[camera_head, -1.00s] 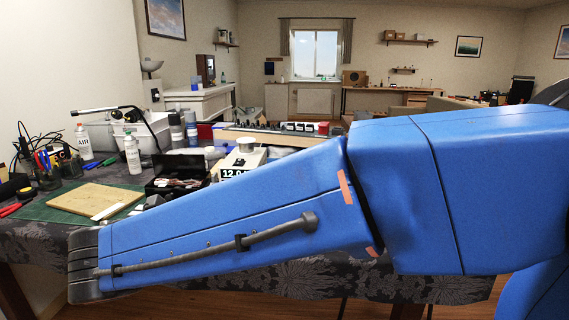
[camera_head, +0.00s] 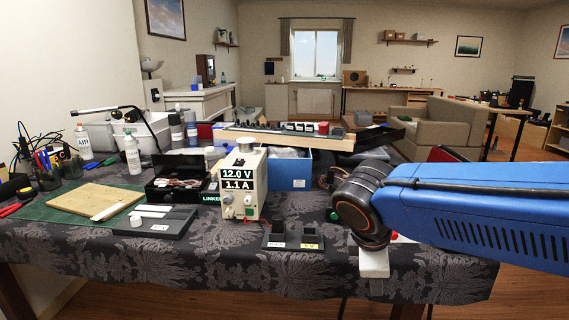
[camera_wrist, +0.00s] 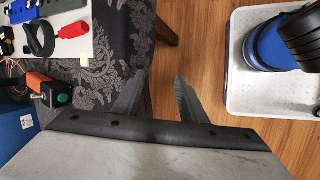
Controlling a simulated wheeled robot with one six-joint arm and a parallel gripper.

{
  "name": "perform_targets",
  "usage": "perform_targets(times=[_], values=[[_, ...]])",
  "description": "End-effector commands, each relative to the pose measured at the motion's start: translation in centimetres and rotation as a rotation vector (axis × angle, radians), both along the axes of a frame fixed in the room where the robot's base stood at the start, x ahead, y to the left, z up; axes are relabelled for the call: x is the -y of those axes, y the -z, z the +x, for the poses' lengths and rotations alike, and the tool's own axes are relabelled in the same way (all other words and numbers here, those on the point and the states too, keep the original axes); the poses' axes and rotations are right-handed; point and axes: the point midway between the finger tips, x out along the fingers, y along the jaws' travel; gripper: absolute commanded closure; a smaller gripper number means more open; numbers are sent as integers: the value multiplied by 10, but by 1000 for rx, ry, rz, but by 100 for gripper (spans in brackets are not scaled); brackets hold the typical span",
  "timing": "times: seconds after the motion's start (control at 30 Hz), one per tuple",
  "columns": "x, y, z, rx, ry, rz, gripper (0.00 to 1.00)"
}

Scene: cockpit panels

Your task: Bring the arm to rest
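My gripper (camera_wrist: 159,73) shows in the wrist view with its two dark fingers spread apart. Nothing is between them. Past the fingertips are the patterned tablecloth (camera_wrist: 112,55) and the wooden floor (camera_wrist: 205,45). In the head view my blue arm reaches in from the right edge. Its dark joint is over the right end of the table. The gripper's fingers cannot be made out in the head view.
A power supply (camera_head: 239,205) reading 12.0 V and 1.1 A stands mid-table. Left of it are a black box (camera_head: 165,192), a grey panel (camera_head: 172,226) and a green mat (camera_head: 40,208). Floor is open beyond the table's edge.

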Motion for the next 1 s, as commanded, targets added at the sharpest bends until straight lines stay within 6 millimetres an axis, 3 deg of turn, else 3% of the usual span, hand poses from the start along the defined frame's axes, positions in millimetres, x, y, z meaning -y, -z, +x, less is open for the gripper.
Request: perform_targets(times=[0.1, 0.4, 0.7, 1.0], values=[[26, 7, -17, 29, 174, 105, 62], [68, 25, -59, 115, 614, 368, 62], [90, 41, -95, 218, 1025, 614, 62], [95, 48, -107, 264, 1195, 718, 62]])
